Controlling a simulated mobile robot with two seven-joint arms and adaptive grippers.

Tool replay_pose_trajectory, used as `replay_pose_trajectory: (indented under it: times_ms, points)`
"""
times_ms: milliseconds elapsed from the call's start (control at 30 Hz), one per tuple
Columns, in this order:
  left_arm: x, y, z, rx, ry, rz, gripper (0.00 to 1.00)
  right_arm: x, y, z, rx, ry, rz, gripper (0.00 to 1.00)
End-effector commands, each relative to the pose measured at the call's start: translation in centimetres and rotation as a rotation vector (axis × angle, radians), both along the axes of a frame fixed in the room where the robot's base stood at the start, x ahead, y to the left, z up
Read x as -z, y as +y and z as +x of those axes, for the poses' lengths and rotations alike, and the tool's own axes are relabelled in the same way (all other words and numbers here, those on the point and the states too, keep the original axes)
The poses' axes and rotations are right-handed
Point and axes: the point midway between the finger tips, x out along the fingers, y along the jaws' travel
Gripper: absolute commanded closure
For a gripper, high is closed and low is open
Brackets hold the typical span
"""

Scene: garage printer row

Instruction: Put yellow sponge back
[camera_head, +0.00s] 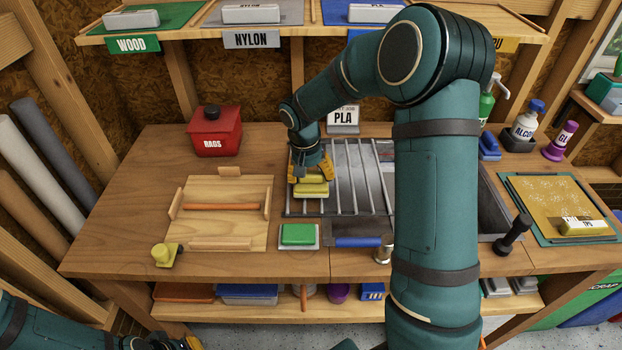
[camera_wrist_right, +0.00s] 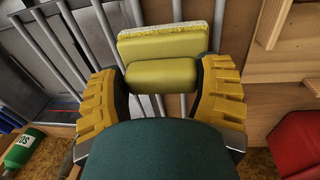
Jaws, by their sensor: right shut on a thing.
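The yellow sponge (camera_head: 311,189) is a pale yellow block with a rounded grip part and a whitish rough face. It is at the left end of a barred metal rack (camera_head: 347,170); I cannot tell whether it touches the bars. My right gripper (camera_head: 312,175) points down and is shut on the sponge's grip part. In the right wrist view the sponge (camera_wrist_right: 162,74) sits between the yellow fingers (camera_wrist_right: 160,95). My left gripper (camera_head: 175,344) is partly cut off at the bottom left edge, and its fingers are unclear.
A wooden tray (camera_head: 228,228) with an orange rod lies left of the rack. A green block (camera_head: 297,234) on a pale base and a yellow knobbed piece (camera_head: 162,256) are at the front. A red rags box (camera_head: 214,132) stands behind. My right arm hides the bench's right-centre.

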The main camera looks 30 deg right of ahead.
Motion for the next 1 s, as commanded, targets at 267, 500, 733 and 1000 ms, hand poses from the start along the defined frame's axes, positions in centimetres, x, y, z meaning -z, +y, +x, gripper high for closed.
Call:
replay_pose_trajectory:
  times_ms: [267,500,733,1000]
  points:
    - [0.2,0.0,-0.1,0.002,0.002,0.0,1.0,0.9,0.0,0.0,0.0,-0.002,0.0,0.72]
    - [0.4,0.0,-0.1,0.002,0.003,0.0,1.0,1.2,0.0,0.0,-0.001,-0.001,0.0,0.11]
    - [0.4,0.0,-0.1,0.002,0.003,0.0,1.0,1.2,0.0,0.0,0.0,-0.001,0.0,0.0]
    - [-0.2,0.0,0.0,0.0,0.0,0.0,1.0,-0.9,0.2,0.1,-0.001,-0.004,0.0,0.0]
